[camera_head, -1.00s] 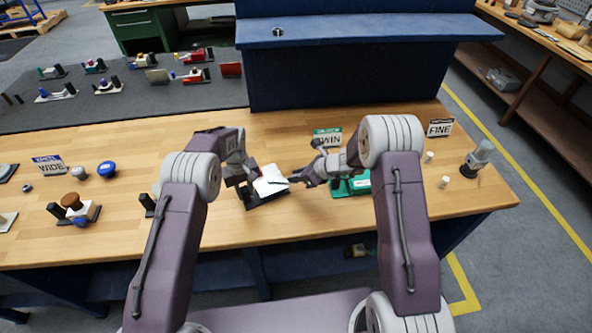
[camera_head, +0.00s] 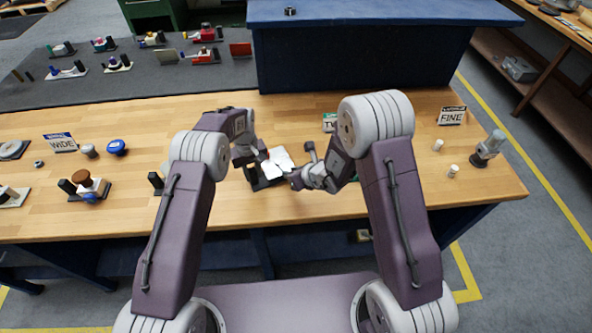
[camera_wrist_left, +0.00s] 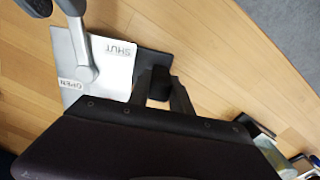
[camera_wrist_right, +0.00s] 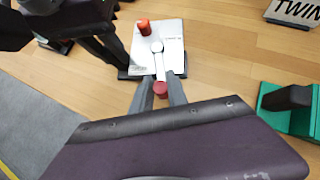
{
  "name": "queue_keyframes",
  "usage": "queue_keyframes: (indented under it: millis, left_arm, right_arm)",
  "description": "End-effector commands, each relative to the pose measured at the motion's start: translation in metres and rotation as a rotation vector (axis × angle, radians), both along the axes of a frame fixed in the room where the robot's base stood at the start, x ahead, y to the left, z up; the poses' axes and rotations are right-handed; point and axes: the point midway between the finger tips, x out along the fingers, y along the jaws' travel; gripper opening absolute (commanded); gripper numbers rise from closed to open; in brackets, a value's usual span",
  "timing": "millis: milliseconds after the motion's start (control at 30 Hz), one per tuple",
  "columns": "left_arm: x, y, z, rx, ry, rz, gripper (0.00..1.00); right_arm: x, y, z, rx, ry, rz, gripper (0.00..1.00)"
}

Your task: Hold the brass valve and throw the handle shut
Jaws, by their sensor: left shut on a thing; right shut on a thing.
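The valve unit shows as a white plate (camera_head: 280,160) on a dark base on the table; I see no brass colour. In the left wrist view the plate (camera_wrist_left: 112,62) reads SHUT and OPEN. My left gripper (camera_wrist_left: 155,88) is shut on a black post (camera_wrist_left: 153,82) at the plate's edge. A grey handle (camera_wrist_right: 159,66) runs from a round pivot on the plate to a red knob (camera_wrist_right: 160,88). My right gripper (camera_wrist_right: 160,95) is shut on that knob, at the plate's near side in the right wrist view. An orange-red cap (camera_wrist_right: 144,27) stands beyond the pivot.
A green-based unit (camera_wrist_right: 290,105) and a TWIN sign (camera_wrist_right: 293,10) stand right of the valve. A FINE sign (camera_head: 452,115) and small bottle (camera_head: 488,148) stand farther right; a WIDE sign (camera_head: 61,142) is left.

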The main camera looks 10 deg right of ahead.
Motion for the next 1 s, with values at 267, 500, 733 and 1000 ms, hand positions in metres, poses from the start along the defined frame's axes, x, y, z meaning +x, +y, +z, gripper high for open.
queue_keyframes:
  millis: [267, 500, 733, 1000]
  left_arm:
    - [-0.0029, -0.0009, -0.0031, -0.001, 0.009, -0.001, 0.0]
    - [-0.003, -0.0004, -0.0033, 0.0, 0.009, 0.0, 0.0]
    - [-0.0031, 0.0001, -0.0035, 0.0, 0.011, 0.001, 0.0]
    - [-0.0032, 0.0002, -0.0037, 0.001, 0.011, 0.001, 0.0]
  right_arm:
    - [-0.0031, 0.0044, -0.0007, -0.002, 0.0, -0.066, 0.0]
    - [-0.0037, 0.0041, -0.001, -0.003, 0.002, -0.079, 0.0]
    - [-0.0038, 0.0035, -0.0012, -0.002, 0.003, -0.08, 0.0]
    - [-0.0035, 0.0036, -0.001, -0.003, 0.002, -0.079, 0.41]
